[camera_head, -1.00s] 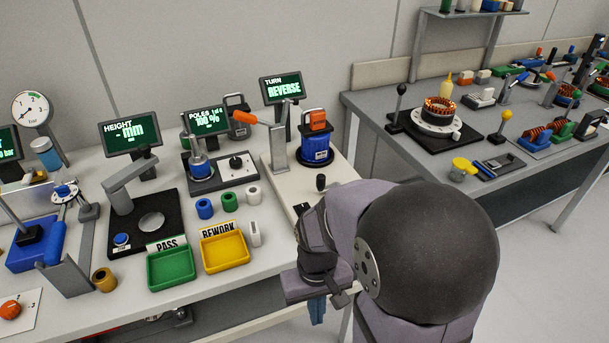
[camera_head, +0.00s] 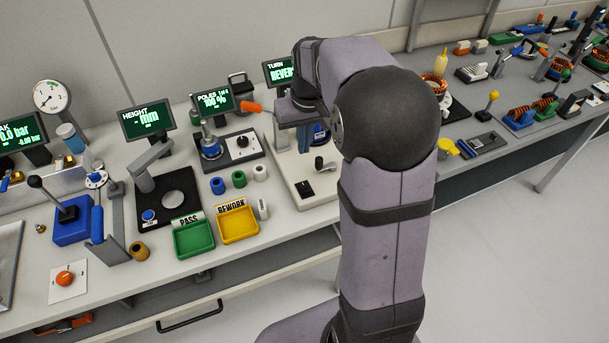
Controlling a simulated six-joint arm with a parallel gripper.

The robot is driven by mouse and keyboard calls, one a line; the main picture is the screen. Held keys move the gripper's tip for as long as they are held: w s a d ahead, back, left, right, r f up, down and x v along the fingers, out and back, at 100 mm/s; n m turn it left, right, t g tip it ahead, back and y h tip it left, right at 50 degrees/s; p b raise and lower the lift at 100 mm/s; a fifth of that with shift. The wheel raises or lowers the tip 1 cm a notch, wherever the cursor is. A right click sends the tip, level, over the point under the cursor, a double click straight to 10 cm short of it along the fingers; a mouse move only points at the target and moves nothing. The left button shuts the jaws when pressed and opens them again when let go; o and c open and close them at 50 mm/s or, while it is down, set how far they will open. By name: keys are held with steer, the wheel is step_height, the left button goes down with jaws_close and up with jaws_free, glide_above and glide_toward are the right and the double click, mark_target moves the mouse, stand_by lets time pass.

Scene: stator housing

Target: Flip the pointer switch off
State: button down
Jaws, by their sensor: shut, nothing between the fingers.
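Which control is the pointer switch is not certain. A black knob with a light mark (camera_head: 242,142) sits on the dark plate of the POLES tester. An orange round knob (camera_head: 65,278) sits on a white marked card at the front left. The settings of both are too small to read.
The orange-handled lever (camera_head: 252,107) stands close left of my gripper. A blue motor (camera_head: 319,134) is partly hidden behind my arm. A black rocker switch (camera_head: 304,188) and a black crank (camera_head: 320,164) are in front. PASS (camera_head: 194,239) and REWORK (camera_head: 239,224) trays lie at the front.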

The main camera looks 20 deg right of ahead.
steer(key=shift+s+a+r+n+g, duration=0.15)
steer(key=shift+s+r+n+g, duration=0.15)
steer(key=shift+s+r+n, duration=0.25)
steer(key=p, duration=0.4)
glide_above(304, 189)
step_height(304, 189, down, 12)
steer(key=shift+w+r, duration=0.1)
steer(key=shift+s+f, duration=0.3)
steer(key=shift+f, duration=0.65)
